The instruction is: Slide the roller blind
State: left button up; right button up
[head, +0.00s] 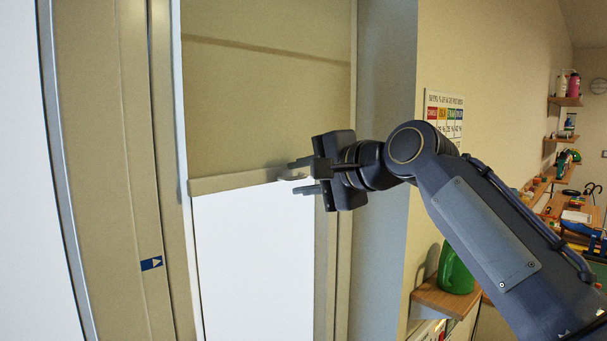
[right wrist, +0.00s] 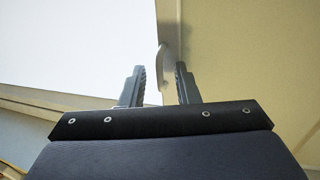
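The beige roller blind (head: 265,110) hangs in the upper part of a tall window and covers about its upper half. Its pale bottom bar (head: 235,181) runs across the window, and a small pull tab (head: 291,177) sticks out from it near the right end. My right gripper (head: 301,176) is at the tab, one finger above it and one below. In the right wrist view the tab (right wrist: 163,75) stands between the open fingers (right wrist: 160,86), with a gap to each. The blind (right wrist: 240,60) fills the right side there. My left gripper is not in view.
Bright window (head: 250,260) shows below the bar. A beige frame (head: 95,150) stands left and a grey reveal (head: 385,240) right. A green jug (head: 455,268) stands on a low wooden shelf (head: 444,297) under my right arm. Cluttered shelves are farther right.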

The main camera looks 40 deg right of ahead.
jog(key=shift+c, duration=0.4)
grip_shut()
notch_tip(320, 180, down, 46)
jog(key=b, duration=3.5)
jog(key=shift+f, duration=0.2)
jog(key=shift+o, duration=0.4)
grip_release()
jog(key=shift+r, duration=0.1)
